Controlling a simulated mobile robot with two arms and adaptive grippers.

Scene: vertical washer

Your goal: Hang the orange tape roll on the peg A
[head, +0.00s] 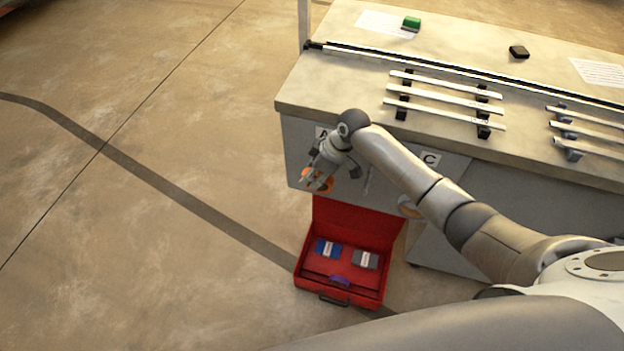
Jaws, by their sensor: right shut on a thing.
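The orange tape roll (327,184) is at the front panel of the workbench, just below the label A (321,133). My right gripper (312,180) is shut on the tape roll and covers part of it. Peg A itself is hidden behind the gripper and wrist. I cannot tell whether the roll is around the peg or only in front of it. My left gripper is not in view.
A label C (431,158) and a tan round thing (409,206) show beside my arm. An open red toolbox (313,282) stands below. The floor to the left is clear.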

